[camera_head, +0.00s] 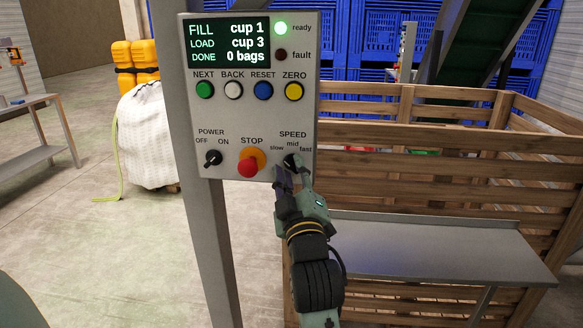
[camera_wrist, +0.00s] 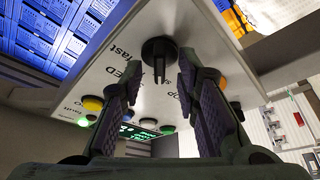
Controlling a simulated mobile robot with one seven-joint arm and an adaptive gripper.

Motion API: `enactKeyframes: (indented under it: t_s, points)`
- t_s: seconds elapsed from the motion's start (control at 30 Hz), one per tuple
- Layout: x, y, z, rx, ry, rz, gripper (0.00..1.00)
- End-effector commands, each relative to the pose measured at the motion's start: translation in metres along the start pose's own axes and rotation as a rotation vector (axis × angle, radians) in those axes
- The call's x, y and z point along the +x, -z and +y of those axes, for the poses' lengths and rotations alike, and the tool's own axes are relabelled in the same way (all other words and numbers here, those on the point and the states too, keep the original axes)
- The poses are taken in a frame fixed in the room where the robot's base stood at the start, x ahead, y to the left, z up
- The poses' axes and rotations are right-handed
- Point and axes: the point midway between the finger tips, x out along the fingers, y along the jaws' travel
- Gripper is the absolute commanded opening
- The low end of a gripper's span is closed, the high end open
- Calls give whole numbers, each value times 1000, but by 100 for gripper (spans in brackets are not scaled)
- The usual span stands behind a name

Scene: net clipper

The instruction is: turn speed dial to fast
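The black speed dial (camera_head: 291,159) is at the lower right of the grey control panel (camera_head: 226,122), under the labels slow, mid and fast. My gripper (camera_head: 290,166) is at the dial, with one finger on each side of it; the fingers partly hide it in the head view. In the wrist view the dial (camera_wrist: 159,54) shows its raised grip bar between and just beyond the fingertips. My gripper (camera_wrist: 160,78) is open there, with gaps beside the bar. I cannot tell exactly which speed mark the dial points to.
Left of the dial are the red stop button (camera_head: 248,167) and the black power switch (camera_head: 213,158). The screen (camera_head: 228,43) shows 0 bags and the green ready lamp (camera_head: 281,28) is lit. A metal shelf (camera_head: 430,250) and wooden crate (camera_head: 410,140) stand at right.

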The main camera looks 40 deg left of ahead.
Motion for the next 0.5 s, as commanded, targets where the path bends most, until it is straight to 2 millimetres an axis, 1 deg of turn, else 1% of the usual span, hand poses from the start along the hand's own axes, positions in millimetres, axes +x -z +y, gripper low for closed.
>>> enactKeyframes:
  t_s: [0.2,0.5]
  points:
    - [0,0,0,0,0,0,29]
    - [0,0,0,0,0,1,10]
